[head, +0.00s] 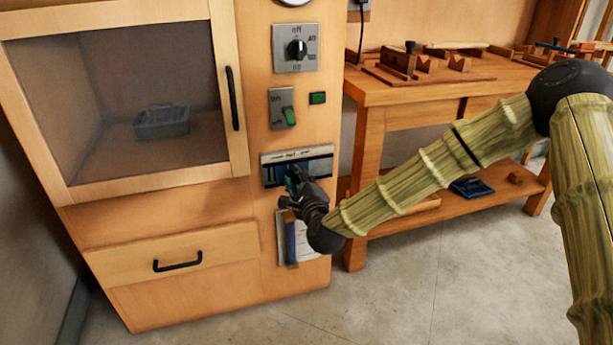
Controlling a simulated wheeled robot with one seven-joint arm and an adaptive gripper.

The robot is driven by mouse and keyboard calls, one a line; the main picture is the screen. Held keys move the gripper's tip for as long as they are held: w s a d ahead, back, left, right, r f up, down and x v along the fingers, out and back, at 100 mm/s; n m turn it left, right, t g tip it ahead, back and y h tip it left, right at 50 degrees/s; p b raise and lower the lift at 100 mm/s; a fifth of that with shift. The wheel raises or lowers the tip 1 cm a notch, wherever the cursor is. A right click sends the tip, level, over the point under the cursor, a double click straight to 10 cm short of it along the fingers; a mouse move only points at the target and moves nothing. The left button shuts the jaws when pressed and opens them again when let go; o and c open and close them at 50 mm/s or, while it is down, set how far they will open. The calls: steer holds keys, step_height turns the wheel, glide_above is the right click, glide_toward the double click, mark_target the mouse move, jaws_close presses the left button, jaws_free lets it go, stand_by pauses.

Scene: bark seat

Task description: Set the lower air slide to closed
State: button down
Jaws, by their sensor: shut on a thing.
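The air slide panel (267,171) is a grey plate with a dark slot on the wooden cabinet's right-hand column, below the green switch. Small lettering on its top strip is too blurred to read. My gripper (293,178) is at the slot, shut on the slide's knob, which it mostly hides. I cannot tell the slide's exact position along the slot. Only this one slide shows.
Above the panel are a green rocker switch (289,116), a green button (318,98) and a rotary dial (297,49). A glass-fronted door (160,110) with a black handle is at left, above a drawer (180,266). A workbench (440,88) stands at right. The floor in front is clear.

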steer(key=shift+s+a, duration=0.3)
steer(key=shift+a, duration=0.45)
steer(key=shift+s+a, duration=0.25)
steer(key=shift+a, duration=0.5)
steer(key=c, duration=1.1)
jaws_free()
steer(key=shift+a, duration=0.2)
steer(key=shift+c, duration=0.2)
steer(key=shift+d, duration=0.15)
steer(key=shift+s+d, duration=0.1)
glide_toward(283, 175)
steer(key=v, duration=0.5)
steer(key=shift+s, duration=0.15)
